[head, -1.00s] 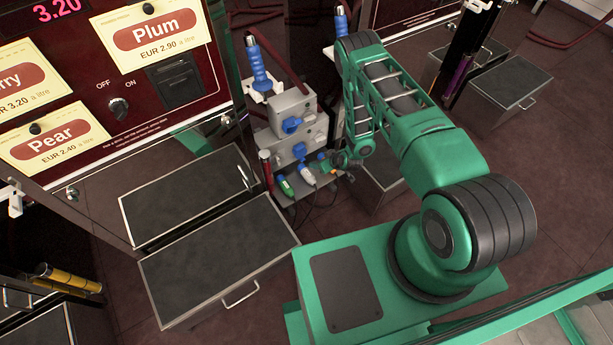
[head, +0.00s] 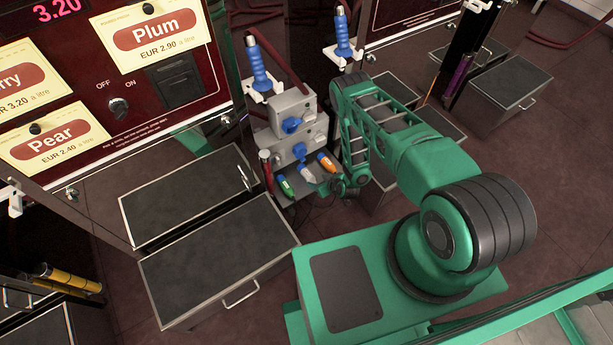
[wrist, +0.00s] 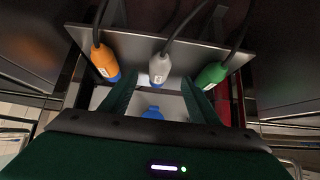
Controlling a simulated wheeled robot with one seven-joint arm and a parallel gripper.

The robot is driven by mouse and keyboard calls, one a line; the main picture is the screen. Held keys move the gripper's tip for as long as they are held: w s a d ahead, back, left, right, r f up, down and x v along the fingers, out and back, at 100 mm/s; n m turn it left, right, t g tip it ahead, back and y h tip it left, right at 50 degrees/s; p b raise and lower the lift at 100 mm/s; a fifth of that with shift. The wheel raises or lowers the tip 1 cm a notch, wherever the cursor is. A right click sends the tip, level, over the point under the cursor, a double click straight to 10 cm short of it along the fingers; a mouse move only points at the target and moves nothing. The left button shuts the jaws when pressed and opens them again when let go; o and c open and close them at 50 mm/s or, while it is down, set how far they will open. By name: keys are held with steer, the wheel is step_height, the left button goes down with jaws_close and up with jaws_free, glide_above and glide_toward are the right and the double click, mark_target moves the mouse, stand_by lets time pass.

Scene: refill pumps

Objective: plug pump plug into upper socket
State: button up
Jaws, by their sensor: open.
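Three plugs hang in a row on a grey shelf: a green plug (head: 285,187), a pale grey plug (head: 307,174) and an orange plug (head: 327,162). I cannot tell which one is the pump plug. A grey housing above them carries an upper socket with a blue lid (head: 291,125) and a lower one with a blue lid (head: 300,150). My gripper (wrist: 160,88) is open and empty. In the wrist view the grey plug (wrist: 159,68) lies between the fingers' lines, beyond the tips. The orange plug (wrist: 105,60) and green plug (wrist: 211,75) lie to either side.
Cables run from the plugs over the shelf (wrist: 185,58). A blue-handled nozzle (head: 258,68) stands at the housing's left, another (head: 343,35) further back. A red cylinder (head: 265,166) is left of the plugs. Dark step boxes (head: 215,260) stand on the floor in front.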

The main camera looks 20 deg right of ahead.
mark_target(312, 179)
steer(key=shift+x, duration=3.9)
jaws_close()
steer(key=shift+s, duration=0.15)
steer(key=shift+s+d, duration=0.3)
steer(key=shift+s, duration=0.6)
steer(key=shift+s+d, duration=0.3)
steer(key=shift+s, duration=0.55)
steer(key=shift+s+d, duration=0.3)
steer(key=shift+s, duration=0.6)
steer(key=shift+s, duration=0.1)
steer(key=shift+r, duration=0.1)
steer(key=shift+r, duration=1.45)
